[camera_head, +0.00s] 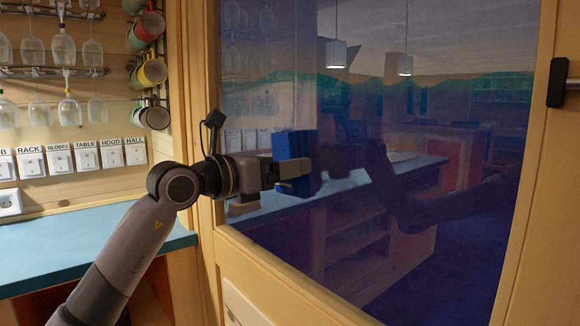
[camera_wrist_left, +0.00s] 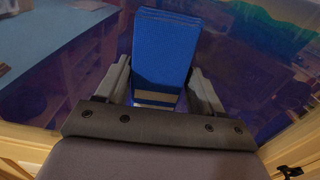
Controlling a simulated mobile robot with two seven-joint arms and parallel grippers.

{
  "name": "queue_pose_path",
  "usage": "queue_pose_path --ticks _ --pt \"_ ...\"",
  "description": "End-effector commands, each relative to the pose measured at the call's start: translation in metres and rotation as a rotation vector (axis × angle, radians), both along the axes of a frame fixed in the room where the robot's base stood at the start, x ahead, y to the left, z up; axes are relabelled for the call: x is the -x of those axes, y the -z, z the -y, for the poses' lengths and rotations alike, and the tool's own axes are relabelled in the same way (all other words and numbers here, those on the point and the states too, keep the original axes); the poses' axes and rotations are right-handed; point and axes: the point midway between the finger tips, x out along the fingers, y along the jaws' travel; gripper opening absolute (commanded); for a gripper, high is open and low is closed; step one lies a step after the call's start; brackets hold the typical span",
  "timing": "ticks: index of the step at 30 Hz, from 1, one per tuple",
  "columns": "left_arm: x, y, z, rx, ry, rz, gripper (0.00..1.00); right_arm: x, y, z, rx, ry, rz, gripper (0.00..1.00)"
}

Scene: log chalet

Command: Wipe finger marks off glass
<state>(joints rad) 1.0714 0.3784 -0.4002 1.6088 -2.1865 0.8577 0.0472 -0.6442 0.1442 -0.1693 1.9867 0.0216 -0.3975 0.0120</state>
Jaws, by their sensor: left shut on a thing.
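The glass (camera_head: 400,150) is a large dark pane in a wooden frame, with reflections of the room and of my arm in it. I cannot make out finger marks on it. My left gripper (camera_head: 282,172) is shut on a blue block-like wiping pad (camera_head: 293,154) and holds it at the left part of the pane. In the left wrist view the blue pad (camera_wrist_left: 163,50) stands between the two fingers (camera_wrist_left: 158,90), with the glass (camera_wrist_left: 255,75) behind it. Whether the pad touches the glass I cannot tell. My right gripper is not in view.
A blue counter (camera_head: 100,243) lies at the left below labelled switches (camera_head: 86,155). Hanging glasses (camera_head: 63,50) and mugs (camera_head: 153,71) are on the wall above it. A black handle (camera_head: 557,83) sits on the right frame post.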

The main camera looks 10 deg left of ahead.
Motion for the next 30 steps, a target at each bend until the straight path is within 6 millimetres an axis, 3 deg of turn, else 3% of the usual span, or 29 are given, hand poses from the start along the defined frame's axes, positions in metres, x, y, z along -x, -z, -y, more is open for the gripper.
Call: queue_pose_path --ticks 23,30 --pt "-0.027 0.001 -0.037 0.000 -0.007 -0.003 0.43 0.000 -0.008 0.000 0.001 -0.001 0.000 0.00" --pt "-0.027 -0.016 -0.036 0.000 -0.006 0.000 0.43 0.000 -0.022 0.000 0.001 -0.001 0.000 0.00"
